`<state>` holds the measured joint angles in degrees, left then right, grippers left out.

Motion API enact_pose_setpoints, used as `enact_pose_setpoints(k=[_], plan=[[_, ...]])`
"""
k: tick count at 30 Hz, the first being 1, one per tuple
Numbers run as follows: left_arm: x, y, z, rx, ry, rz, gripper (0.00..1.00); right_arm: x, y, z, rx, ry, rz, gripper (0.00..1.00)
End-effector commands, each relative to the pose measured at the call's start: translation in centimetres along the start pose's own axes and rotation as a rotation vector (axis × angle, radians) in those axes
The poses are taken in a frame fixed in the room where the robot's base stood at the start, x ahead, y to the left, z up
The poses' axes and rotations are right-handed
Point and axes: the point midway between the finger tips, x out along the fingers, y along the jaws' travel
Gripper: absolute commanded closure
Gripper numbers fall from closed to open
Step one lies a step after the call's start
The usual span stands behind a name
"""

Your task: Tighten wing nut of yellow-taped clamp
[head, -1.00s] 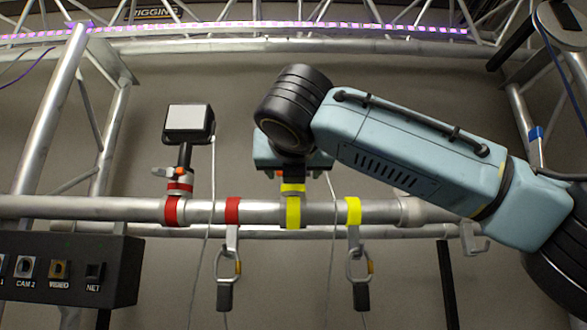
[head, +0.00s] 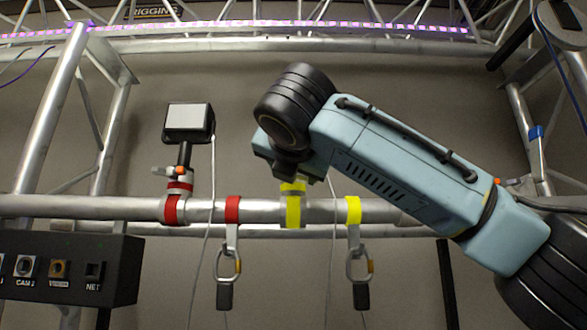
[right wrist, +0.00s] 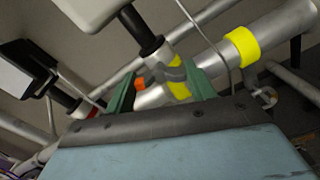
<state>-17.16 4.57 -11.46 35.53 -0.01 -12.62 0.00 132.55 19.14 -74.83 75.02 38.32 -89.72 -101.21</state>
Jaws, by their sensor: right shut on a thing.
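The yellow-taped clamp (head: 293,212) sits on the horizontal truss tube, and its yellow tape also shows in the right wrist view (right wrist: 180,89). Its wing nut (right wrist: 171,74) is grey with an orange tip and lies between the two green fingers of my right gripper (right wrist: 160,90). The gripper is shut on the wing nut. In the head view my right wrist and gripper (head: 285,165) hide the wing nut and most of what stands above the clamp. My left gripper is in neither view.
A camera on a red-taped clamp (head: 172,208) stands to the left. A red-taped hanger (head: 232,210) and a yellow-taped hanger (head: 353,210) flank the clamp, each with a carabiner. Thin cables hang nearby. A black connector box (head: 70,268) is at lower left.

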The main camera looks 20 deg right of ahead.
Motion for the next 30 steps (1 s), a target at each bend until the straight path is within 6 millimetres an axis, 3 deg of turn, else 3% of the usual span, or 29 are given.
enact_pose_setpoints(k=[30], plan=[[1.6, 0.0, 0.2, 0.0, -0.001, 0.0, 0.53, 0.0, -0.1, -0.2, 0.969, 0.002, -0.002, 0.68]])
